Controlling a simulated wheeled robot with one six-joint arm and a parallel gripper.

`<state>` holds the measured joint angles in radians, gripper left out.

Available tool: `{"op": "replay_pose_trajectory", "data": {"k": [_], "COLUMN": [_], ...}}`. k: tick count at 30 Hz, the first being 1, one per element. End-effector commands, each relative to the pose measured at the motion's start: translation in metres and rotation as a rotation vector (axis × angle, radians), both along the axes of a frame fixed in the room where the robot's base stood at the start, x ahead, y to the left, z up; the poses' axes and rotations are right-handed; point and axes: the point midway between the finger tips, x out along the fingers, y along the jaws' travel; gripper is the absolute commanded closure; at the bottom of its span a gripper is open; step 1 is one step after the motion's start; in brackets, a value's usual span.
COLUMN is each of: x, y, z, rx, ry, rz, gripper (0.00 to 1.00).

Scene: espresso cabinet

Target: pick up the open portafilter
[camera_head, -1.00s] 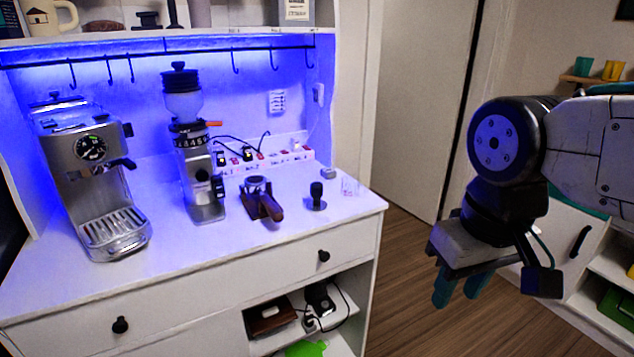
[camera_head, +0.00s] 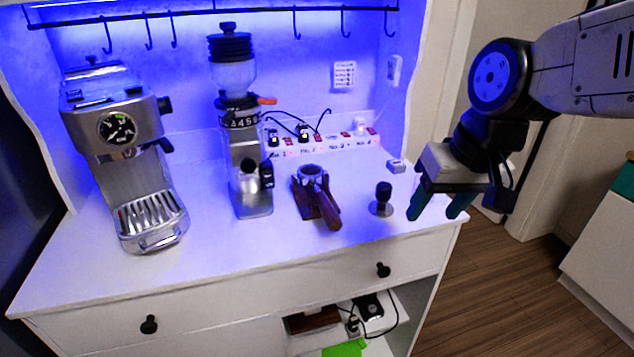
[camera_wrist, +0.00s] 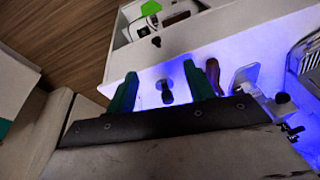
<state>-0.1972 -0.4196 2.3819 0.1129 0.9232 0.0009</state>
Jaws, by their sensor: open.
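The portafilter (camera_head: 313,175) rests on a small dark stand on the white counter, between the grinder and a black tamper. Its brown wooden handle (camera_head: 328,208) points toward the counter's front edge. In the wrist view the handle (camera_wrist: 213,72) shows just right of the right finger; the finger and gripper body hide much of the rest. My gripper (camera_head: 437,205) is open and empty, above the right end of the counter, to the right of the portafilter and tamper. In the wrist view its green fingers (camera_wrist: 160,88) stand apart, with the tamper seen between them.
The tamper (camera_head: 382,198) stands between my gripper and the portafilter. The grinder (camera_head: 243,150) and espresso machine (camera_head: 125,160) stand to the left. A power strip (camera_head: 325,145) with cables lies behind. The counter's front strip is clear. Hooks hang above.

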Motion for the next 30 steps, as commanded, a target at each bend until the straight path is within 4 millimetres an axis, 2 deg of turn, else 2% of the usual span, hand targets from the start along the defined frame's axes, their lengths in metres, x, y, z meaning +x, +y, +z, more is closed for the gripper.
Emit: {"op": "replay_pose_trajectory", "data": {"k": [1,3,6,10,15,23,30], "x": [0.022,0.050,0.081,0.105,0.118,0.128,0.138], "y": [0.022,0.050,0.086,0.117,0.133,0.139,0.146], "z": [-0.005,-0.011,-0.020,-0.030,-0.041,-0.068,-0.100], "rx": [0.017,0.046,0.078,0.105,0.120,0.119,0.119], "ry": [-0.010,-0.039,-0.071,-0.099,-0.114,-0.113,-0.112], "rz": [0.030,0.055,0.082,0.099,0.104,0.102,0.101], "gripper": [0.47,0.47,0.47,0.47,0.47,0.47,0.47]}}
